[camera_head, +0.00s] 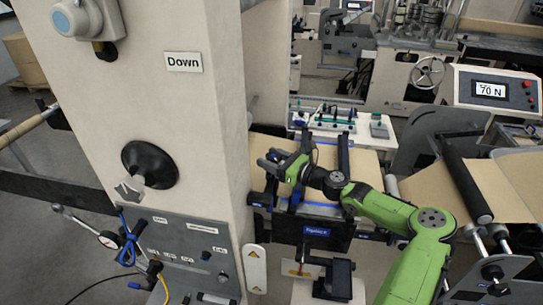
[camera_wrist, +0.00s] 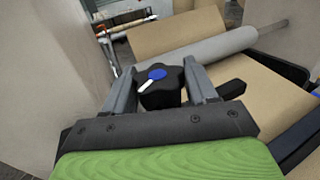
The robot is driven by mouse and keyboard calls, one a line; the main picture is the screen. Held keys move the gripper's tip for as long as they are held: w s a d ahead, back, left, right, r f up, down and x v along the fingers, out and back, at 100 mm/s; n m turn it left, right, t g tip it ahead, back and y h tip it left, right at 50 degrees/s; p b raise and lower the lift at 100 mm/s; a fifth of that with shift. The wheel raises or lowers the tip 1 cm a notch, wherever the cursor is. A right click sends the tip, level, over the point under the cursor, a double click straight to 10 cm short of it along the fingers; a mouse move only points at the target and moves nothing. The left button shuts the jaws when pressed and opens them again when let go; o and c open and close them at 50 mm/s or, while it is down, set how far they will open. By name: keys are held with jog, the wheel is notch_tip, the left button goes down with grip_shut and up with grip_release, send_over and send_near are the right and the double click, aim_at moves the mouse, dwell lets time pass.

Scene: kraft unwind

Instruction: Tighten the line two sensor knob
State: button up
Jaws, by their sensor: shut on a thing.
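A black lobed knob (camera_wrist: 160,97) with a blue cap and a white pointer mark sits between my two fingers in the wrist view. The pointer is angled toward the lower left of that picture. My gripper (camera_wrist: 157,75) is shut on the knob, one finger on each side. In the head view my gripper (camera_head: 272,166) is at the sensor assembly over the brown paper web (camera_head: 368,165), beside the beige column. The knob is too small and covered to make out there.
The beige column (camera_head: 160,110) with a "Down" sign stands close at the left of my gripper. A display reading 70 N (camera_head: 490,90) is at the right. Dark bars cross the web, and a grey roller (camera_wrist: 212,52) lies beyond the knob.

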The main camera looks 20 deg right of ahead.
jog(key=m+t+h, duration=0.1)
jog(key=m+h, duration=0.1)
jog(key=h, duration=0.1)
jog(key=m+t+h, duration=0.1)
jog(key=m+h, duration=0.1)
jog(key=shift+r+t+h, duration=0.15)
jog(key=shift+t+h, duration=0.15)
jog(key=shift+h, duration=0.1)
jog(key=shift+w+d+r+m+t+h, duration=0.1)
jog(key=shift+m+t+h, duration=0.05)
jog(key=shift+m+h, duration=0.65)
jog(key=shift+d+r+m+t+h, duration=0.15)
jog(key=shift+m+h, duration=0.35)
jog(key=shift+h, duration=0.5)
jog(key=o, duration=0.9)
jog(key=shift+a+f, duration=0.1)
jog(key=shift+f, duration=0.05)
jog(key=shift+o, duration=0.2)
jog(key=shift+f, duration=0.2)
